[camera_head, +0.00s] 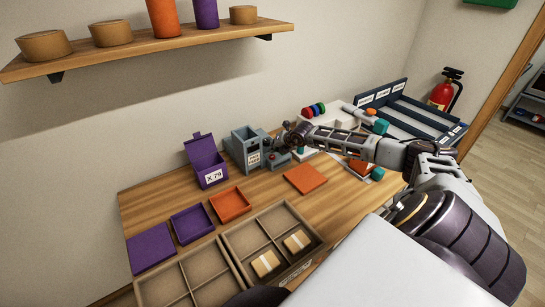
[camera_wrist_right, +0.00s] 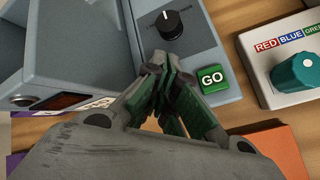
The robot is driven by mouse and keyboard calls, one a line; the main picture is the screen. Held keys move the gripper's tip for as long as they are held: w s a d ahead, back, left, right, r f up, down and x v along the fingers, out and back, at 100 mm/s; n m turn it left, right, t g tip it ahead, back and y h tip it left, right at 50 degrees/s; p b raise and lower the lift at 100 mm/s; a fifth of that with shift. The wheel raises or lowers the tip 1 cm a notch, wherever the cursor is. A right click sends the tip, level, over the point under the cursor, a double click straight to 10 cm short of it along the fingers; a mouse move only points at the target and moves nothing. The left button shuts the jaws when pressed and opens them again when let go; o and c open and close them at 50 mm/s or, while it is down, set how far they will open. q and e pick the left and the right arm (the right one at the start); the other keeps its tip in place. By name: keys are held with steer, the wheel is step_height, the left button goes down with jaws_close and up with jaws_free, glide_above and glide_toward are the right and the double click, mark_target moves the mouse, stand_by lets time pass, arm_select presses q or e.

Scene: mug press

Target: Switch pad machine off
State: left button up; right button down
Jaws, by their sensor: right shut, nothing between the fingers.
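The pad machine (camera_head: 246,150) is a blue-grey box at the back of the table, under the shelf. In the right wrist view its panel (camera_wrist_right: 205,55) carries a black knob (camera_wrist_right: 169,24) with a white pointer line and a green GO button (camera_wrist_right: 211,79). My right gripper (camera_head: 290,138) reaches in from the right over the machine's front part. In the wrist view the right gripper (camera_wrist_right: 160,66) is shut and empty, its tips just below the knob and left of the GO button. I cannot tell whether the tips touch the panel. My left gripper is not in view.
A light box with a teal knob (camera_wrist_right: 297,75) and RED, BLUE, GREEN labels stands right of the machine. A purple box (camera_head: 205,161) stands to its left. An orange pad (camera_head: 305,179) and wooden trays (camera_head: 272,228) lie in front. A shelf (camera_head: 150,45) hangs above.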

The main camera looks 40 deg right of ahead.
mark_target(274, 155)
step_height(274, 155, up, 6)
steer(key=p, duration=0.3)
stand_by(0.6)
steer(key=shift+s+f, duration=0.1)
steer(key=shift+s, duration=0.05)
stand_by(0.6)
